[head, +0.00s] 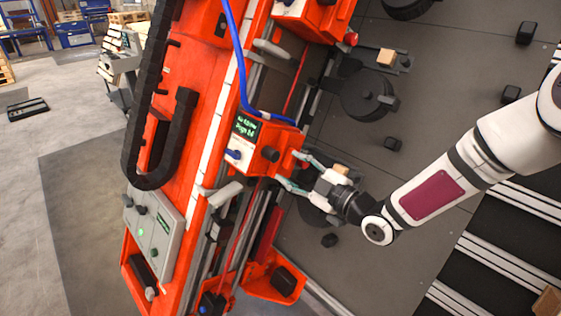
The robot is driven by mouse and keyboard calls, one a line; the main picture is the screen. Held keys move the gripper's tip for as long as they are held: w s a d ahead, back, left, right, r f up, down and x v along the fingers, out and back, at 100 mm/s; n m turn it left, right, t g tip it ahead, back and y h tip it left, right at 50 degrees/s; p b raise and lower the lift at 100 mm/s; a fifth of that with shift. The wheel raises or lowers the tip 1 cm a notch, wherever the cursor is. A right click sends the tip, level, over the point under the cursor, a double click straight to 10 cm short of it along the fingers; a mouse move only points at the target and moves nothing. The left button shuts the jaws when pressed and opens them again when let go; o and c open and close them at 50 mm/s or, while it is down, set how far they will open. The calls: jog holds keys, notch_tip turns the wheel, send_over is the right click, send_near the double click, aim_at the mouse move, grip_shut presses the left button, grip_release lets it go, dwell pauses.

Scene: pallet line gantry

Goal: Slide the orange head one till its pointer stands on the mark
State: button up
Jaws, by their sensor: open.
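An orange head (262,146) sits on the rail of the orange gantry beam, at the middle of the head view. It carries a small dark screen with green text too small to read surely, a blue lever and a black knob (270,155). I cannot make out which number it bears, nor its pointer or the mark. My gripper (292,171) is open beside the head's right side, its two fingers pointing left toward it. No held thing shows between the fingers; whether they touch the head is unclear.
A second orange head (312,16) stands farther up the beam. An orange bracket (273,278) lies at the lower end. A blue hose (240,65) runs down to the middle head. A grey control panel (152,232) stands at left. Dark round rollers lie right of the beam.

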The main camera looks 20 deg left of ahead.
jog(key=shift+v, duration=2.3)
jog(key=w+d+r+m+t+h, duration=0.1)
jog(key=w+d+m+h, duration=0.15)
jog(key=d+h, duration=0.35)
jog(key=w+d+r+m+t+h, duration=0.1)
jog(key=w+d+r+m+h, duration=0.15)
jog(key=d, duration=0.55)
jog(key=s+d+r+m+h, duration=0.2)
jog(key=s+d+m+h, duration=0.1)
jog(key=d, duration=0.3)
jog(key=s+d+r+m+h, duration=0.3)
jog(key=d+m+h, duration=0.1)
jog(key=d, duration=0.3)
jog(key=s+d+r+m+g, duration=0.1)
jog(key=s+d+m, duration=0.1)
jog(key=s, duration=0.6)
jog(key=s+d+r+m+g, duration=0.1)
jog(key=s+d+m+g, duration=0.1)
jog(key=s+m, duration=0.3)
jog(key=s+d+r+m+g+h, duration=0.1)
jog(key=s+d+m, duration=0.2)
jog(key=s, duration=1)
jog(key=shift+d+m+g, duration=0.3)
jog(key=shift+d+m, duration=0.1)
jog(key=shift+d, duration=0.15)
